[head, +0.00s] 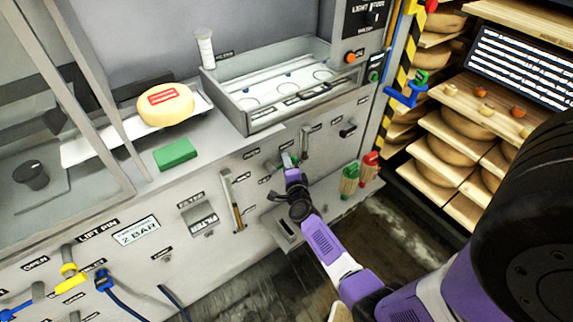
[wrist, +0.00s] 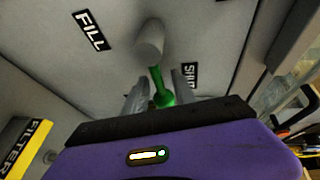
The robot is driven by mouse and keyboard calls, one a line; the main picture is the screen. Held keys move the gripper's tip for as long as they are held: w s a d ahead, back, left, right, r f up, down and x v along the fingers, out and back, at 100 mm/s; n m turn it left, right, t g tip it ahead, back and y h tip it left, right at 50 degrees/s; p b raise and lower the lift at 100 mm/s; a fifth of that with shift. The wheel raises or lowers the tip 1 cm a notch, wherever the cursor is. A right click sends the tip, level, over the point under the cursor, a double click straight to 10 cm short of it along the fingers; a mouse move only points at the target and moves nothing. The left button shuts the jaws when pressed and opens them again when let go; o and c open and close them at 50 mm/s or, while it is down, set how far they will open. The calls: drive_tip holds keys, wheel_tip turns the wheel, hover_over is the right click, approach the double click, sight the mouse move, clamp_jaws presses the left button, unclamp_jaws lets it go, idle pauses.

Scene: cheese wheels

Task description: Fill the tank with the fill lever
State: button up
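The fill lever is a short green lever with a round knob, hanging from a grey pivot on the machine's front panel. It shows in the wrist view (wrist: 161,92), and its green part shows small in the head view (head: 287,160). A black FILL label (wrist: 91,31) is left of the pivot. My gripper (head: 291,168) is at the panel below the tank (head: 262,125). Its two grey fingers (wrist: 162,88) stand close on both sides of the green lever and appear shut on it. The exact finger contact is partly hidden by my gripper body.
A second label (wrist: 190,75), partly covered, is right of the lever. A glass gauge (head: 232,203) and other small levers are on the panel. Cheese shelves (head: 455,160) are at the far right.

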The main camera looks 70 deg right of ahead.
clamp_jaws()
idle(1.3)
